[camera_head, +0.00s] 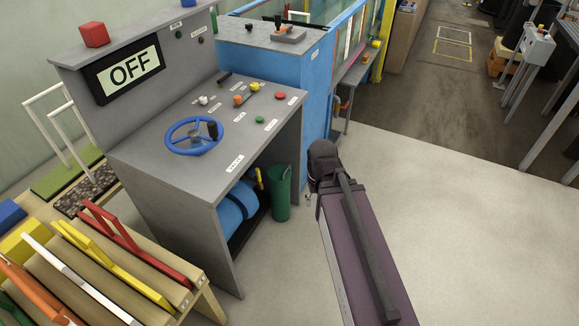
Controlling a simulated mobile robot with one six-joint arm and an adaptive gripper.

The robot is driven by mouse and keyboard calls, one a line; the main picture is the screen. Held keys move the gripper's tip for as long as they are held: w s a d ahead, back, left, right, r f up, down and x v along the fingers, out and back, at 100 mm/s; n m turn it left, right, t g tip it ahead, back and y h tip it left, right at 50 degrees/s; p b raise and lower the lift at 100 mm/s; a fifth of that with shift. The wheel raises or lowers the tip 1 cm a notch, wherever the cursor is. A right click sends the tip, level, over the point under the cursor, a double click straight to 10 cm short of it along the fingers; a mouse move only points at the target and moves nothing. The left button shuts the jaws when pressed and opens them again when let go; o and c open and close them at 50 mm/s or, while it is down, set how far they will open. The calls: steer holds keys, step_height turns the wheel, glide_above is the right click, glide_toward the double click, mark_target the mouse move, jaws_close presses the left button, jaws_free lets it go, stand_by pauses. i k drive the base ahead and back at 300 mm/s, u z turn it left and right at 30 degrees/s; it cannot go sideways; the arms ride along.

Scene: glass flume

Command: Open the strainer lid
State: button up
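I cannot pick out the strainer lid for certain. A small grey fitting with an orange part (289,34) sits on the grey top of the blue cabinet (262,75). Under the grey control console (205,135) lies a thick blue pipe-like body (238,208) with a yellow lever (259,178) at its far end. A green cylinder (281,195) stands beside it. The console's shade partly hides them. My arm reaches up from the bottom centre and its dark end is right of the green cylinder. My gripper's fingers do not show.
The console carries a blue handwheel (194,136), several coloured knobs and an OFF display (130,70). A wooden rack (190,296) with coloured frames stands at the lower left. A grey stand (530,55) is at the upper right. The floor right of my arm is clear.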

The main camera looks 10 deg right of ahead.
mark_target(277, 172)
steer(key=i, duration=0.95)
steer(key=u, duration=0.05)
